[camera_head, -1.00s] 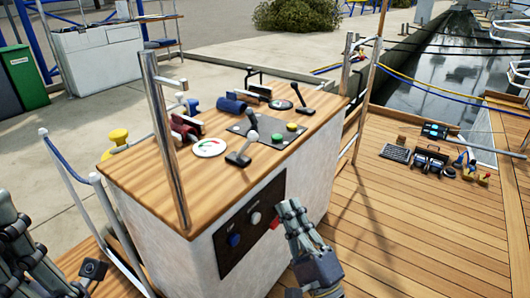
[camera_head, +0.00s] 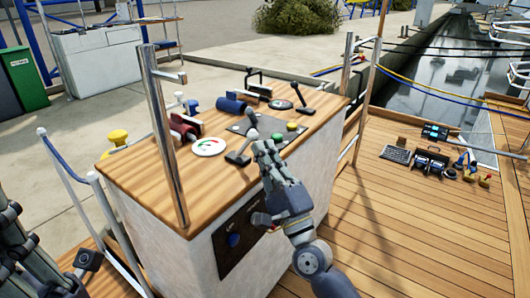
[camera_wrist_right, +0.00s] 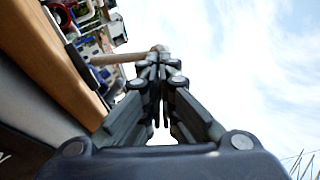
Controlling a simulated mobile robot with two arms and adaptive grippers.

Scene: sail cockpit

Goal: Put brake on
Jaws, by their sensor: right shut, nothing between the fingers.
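The wooden-topped console (camera_head: 130,178) carries several levers; I cannot tell which one is the brake. A near lever (camera_head: 240,154) leans to the right beside the white dial. A joystick (camera_head: 252,118) stands behind it, and a black lever (camera_head: 300,99) stands at the far right. My right gripper (camera_head: 264,150) is shut and empty at the console's front edge, its tips close to the near lever's knob. In the wrist view a rod with a rounded end (camera_wrist_right: 125,57) reaches the fingertips; contact is unclear. My left gripper (camera_head: 18,215) is partly visible at the left edge.
A white dial (camera_head: 207,147), a green button (camera_head: 277,137) and a yellow button (camera_head: 291,126) sit on the top. A metal post (camera_head: 165,140) rises at the left corner. The front panel has a blue button (camera_head: 233,240).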

